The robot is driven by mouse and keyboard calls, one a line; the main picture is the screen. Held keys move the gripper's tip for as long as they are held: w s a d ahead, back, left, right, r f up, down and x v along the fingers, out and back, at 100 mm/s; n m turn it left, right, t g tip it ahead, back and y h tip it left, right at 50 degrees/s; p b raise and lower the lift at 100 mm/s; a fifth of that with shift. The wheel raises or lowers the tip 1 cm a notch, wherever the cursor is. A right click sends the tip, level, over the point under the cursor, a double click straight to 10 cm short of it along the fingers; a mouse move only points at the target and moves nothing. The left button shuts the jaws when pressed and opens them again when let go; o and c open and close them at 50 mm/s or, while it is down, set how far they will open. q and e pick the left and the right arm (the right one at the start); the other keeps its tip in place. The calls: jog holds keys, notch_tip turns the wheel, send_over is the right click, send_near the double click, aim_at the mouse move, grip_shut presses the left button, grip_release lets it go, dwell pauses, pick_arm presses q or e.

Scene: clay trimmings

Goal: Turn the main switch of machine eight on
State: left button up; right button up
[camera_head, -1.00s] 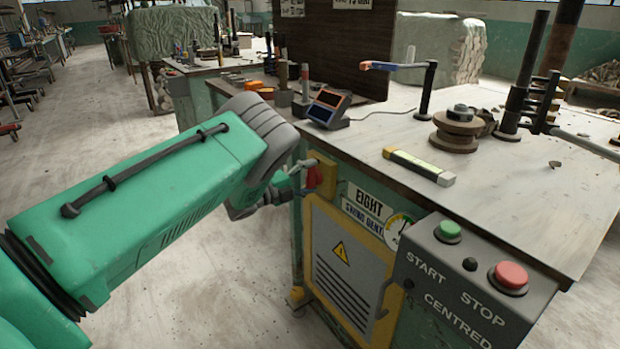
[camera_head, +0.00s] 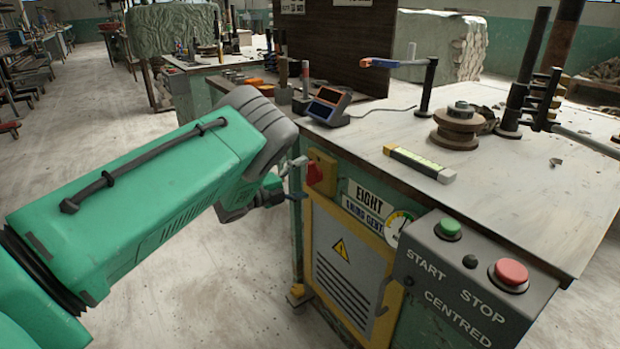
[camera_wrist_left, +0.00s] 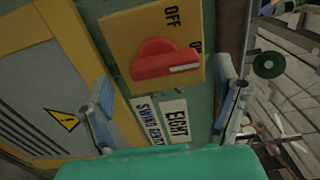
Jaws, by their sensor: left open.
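The main switch is a red handle (camera_wrist_left: 165,62) on a yellow plate (camera_wrist_left: 118,32), which also shows on the front of machine eight (camera_head: 322,166). In the left wrist view the handle lies crosswise, with a white mark at its right end. "OFF" is readable above it; a second word by the mark is partly cut off. In the head view the left gripper (camera_head: 292,172) is just left of the switch. My right gripper is out of view.
A yellow-framed panel with a warning sign (camera_head: 340,250) is below the switch. A control box with a green button (camera_head: 449,228) and a red button (camera_head: 510,273) is to the right. The tabletop (camera_head: 380,115) overhangs the switch.

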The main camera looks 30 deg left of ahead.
pick_arm(q)
jog(key=v, duration=0.9)
jog(key=shift+s+f, duration=0.15)
jog(key=shift+f, duration=0.05)
